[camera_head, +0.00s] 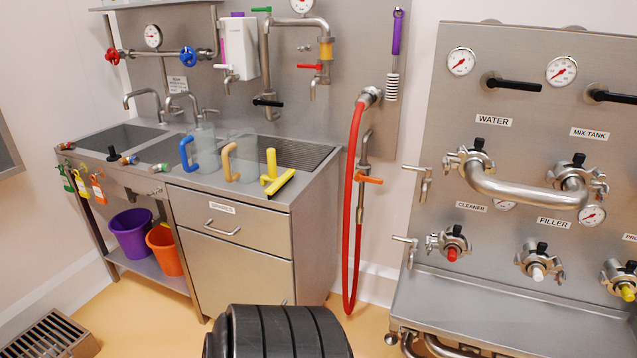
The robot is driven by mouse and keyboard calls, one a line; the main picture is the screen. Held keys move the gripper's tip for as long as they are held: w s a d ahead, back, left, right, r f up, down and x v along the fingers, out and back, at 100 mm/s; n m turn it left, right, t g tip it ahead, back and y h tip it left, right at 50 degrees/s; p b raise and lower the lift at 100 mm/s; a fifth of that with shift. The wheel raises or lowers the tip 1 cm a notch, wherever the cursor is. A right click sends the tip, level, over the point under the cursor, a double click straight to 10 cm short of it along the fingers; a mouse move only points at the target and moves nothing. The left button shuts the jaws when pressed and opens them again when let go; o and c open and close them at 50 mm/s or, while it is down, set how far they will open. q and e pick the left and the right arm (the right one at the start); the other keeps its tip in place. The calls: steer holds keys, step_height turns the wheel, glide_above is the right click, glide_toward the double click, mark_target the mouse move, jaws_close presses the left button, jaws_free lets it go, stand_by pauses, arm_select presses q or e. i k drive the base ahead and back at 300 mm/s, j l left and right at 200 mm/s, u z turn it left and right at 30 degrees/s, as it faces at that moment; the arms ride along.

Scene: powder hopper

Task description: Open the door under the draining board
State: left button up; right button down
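The draining board (292,152) is the ribbed right part of the steel sink counter. Under it is a steel cabinet with a labelled drawer front (255,228) on top, which has a curved bar handle (222,228). Below the drawer is a plain door (232,276), flush with the cabinet front and apparently shut. A small piece of what may be its handle shows at its lower right; the rest is hidden behind a black ribbed part of my own body. Neither of my grippers is in view.
Jugs with blue and tan handles (228,165) and a yellow tool (276,178) stand on the counter. Purple (131,233) and orange (165,250) buckets sit on the lower shelf. A red hose (349,210) hangs right of the cabinet. A floor drain (48,338) lies left.

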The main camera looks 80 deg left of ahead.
mark_target(223, 273)
steer(key=u, duration=3.05)
